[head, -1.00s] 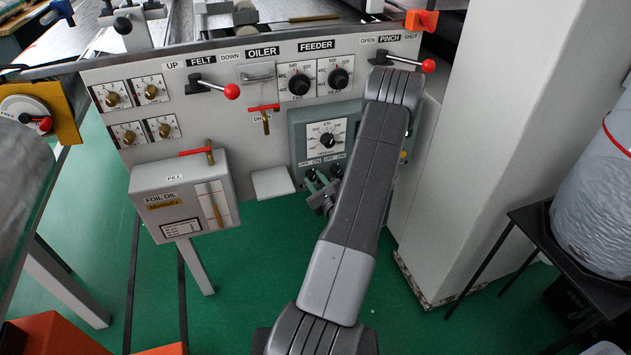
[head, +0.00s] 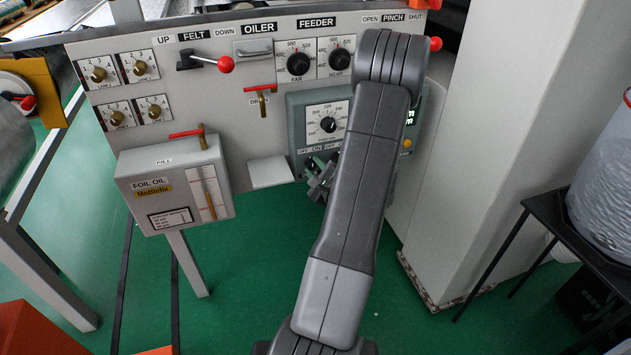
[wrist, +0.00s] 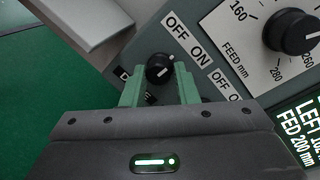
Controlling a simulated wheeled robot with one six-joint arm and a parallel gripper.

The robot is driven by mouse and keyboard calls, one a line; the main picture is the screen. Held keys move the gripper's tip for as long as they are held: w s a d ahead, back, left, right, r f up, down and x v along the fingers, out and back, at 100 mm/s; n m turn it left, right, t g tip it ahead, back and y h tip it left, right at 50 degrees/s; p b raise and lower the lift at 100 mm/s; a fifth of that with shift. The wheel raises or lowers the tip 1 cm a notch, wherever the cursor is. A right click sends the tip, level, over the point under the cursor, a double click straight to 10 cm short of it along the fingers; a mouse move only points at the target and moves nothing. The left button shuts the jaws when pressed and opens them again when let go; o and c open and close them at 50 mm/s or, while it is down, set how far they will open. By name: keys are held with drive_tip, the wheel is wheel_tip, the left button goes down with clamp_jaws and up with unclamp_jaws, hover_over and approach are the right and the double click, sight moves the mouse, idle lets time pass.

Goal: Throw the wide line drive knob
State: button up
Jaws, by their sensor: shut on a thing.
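The small black knob (wrist: 160,70) with a white pointer line sits on the grey control panel under the left pair of OFF and ON labels. In the wrist view its line slants to the upper right. My gripper (wrist: 158,88) has green fingers, one on each side of the knob, and is shut on it. A label beside the knob is mostly hidden by the left finger. In the head view my gripper (head: 320,180) is at the bottom of the grey-green box, largely covering the knob row. A second OFF and ON pair lies to the right; its knob is hidden.
The feed dial (head: 328,124) is just above the labels, and a lit display (wrist: 300,135) is at right. A light shelf (head: 270,172) juts out left of the box. The foil oil box (head: 175,185) stands further left. A pale column (head: 490,150) rises on the right.

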drive_tip(key=n+b, duration=0.1)
drive_tip(key=b, duration=0.1)
drive_tip(key=n+b, duration=0.1)
drive_tip(key=b, duration=0.1)
drive_tip(key=n+b, duration=0.1)
drive_tip(key=b, duration=0.1)
drive_tip(key=shift+a+f+n+h+b, duration=0.1)
drive_tip(key=shift+f+n+h+b, duration=0.15)
drive_tip(key=shift+n+h+b, duration=0.1)
drive_tip(key=n+b, duration=0.1)
drive_tip(key=b, duration=0.2)
drive_tip(key=shift+r+n, duration=0.15)
drive_tip(key=shift+n, duration=0.1)
drive_tip(key=shift+r, duration=0.15)
drive_tip(key=o, duration=1)
drive_tip(key=shift+s, duration=0.15)
drive_tip(key=p+v, duration=0.1)
drive_tip(key=v, duration=1.2)
drive_tip(key=shift+s+r, duration=0.3)
drive_tip(key=shift+w, duration=0.1)
